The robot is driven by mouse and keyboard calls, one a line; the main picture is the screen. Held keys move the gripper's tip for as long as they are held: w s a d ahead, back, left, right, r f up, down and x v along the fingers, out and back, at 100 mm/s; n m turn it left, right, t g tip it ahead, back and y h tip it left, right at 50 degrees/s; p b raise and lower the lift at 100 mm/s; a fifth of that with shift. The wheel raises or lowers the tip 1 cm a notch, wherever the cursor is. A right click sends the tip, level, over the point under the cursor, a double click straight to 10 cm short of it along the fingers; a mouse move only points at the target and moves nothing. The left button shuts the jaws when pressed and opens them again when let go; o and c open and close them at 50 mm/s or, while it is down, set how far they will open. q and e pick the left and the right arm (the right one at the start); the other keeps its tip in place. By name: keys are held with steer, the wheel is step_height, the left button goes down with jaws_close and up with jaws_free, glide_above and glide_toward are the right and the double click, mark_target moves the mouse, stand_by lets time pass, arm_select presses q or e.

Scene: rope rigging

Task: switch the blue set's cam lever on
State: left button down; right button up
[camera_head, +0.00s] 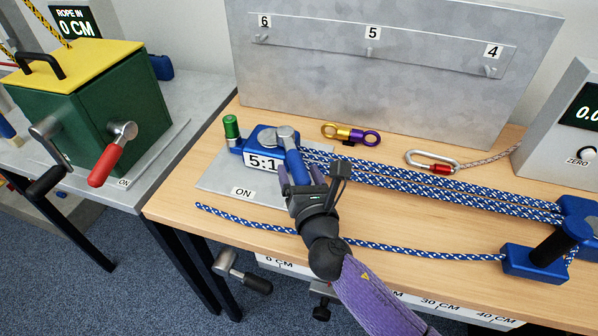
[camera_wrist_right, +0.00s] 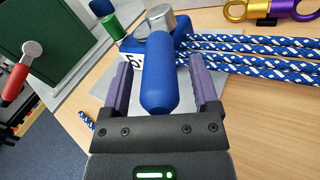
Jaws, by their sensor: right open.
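The blue set's block (camera_head: 262,140) carries a 5:1 label and sits on a grey plate (camera_head: 215,180) marked ON. Its cam lever (camera_head: 294,160) has a silver pivot and a blue handle, pointing toward the front of the table and slightly right. My right gripper (camera_head: 301,180) is open, with its purple fingers on either side of the handle. In the right wrist view the blue handle (camera_wrist_right: 160,75) lies between the fingers, with a visible gap to each side. My left gripper is not in view.
Blue-white ropes (camera_head: 430,185) run right from the block to a blue pulley block (camera_head: 535,262). A green cylinder (camera_head: 231,127) stands behind left. A purple-gold link (camera_head: 350,134) and a carabiner (camera_head: 432,162) lie behind. A green winch box (camera_head: 95,100) with a red-handled lever (camera_head: 108,160) stands left.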

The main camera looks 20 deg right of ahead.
steer(key=shift+w, duration=0.3)
jaws_close()
stand_by(1.3)
